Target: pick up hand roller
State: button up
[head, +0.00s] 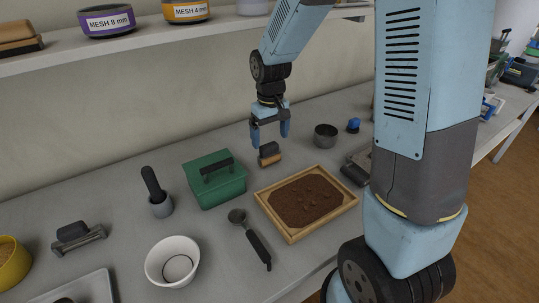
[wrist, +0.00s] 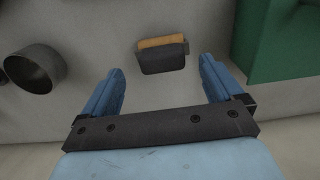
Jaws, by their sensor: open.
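The hand roller (head: 270,159) appears to be the small piece with a dark grip above a tan, wood-coloured part. It rests on the grey bench behind the soil tray. My gripper (head: 270,139) is open and empty, pointing down just above it. In the wrist view the hand roller (wrist: 162,57) shows dark with a tan strip along its far side. It lies around the fingertips' level in the picture, between the two blue fingers, with no visible contact. Its underside is hidden.
A green lidded box (head: 214,184) stands left of the roller, and a wooden soil tray (head: 263,205) in front. A dark metal cup (head: 326,136) and a blue item (head: 353,125) are to the right. A shelf (head: 135,45) with sieves runs along the wall.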

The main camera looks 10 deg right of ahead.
aim_at(269, 145)
jog(key=shift+w+a+f, duration=0.1)
jog(key=shift+f, duration=2.1)
jog(key=shift+c, duration=0.3)
jog(key=c, duration=1)
jog(key=shift+r, duration=0.15)
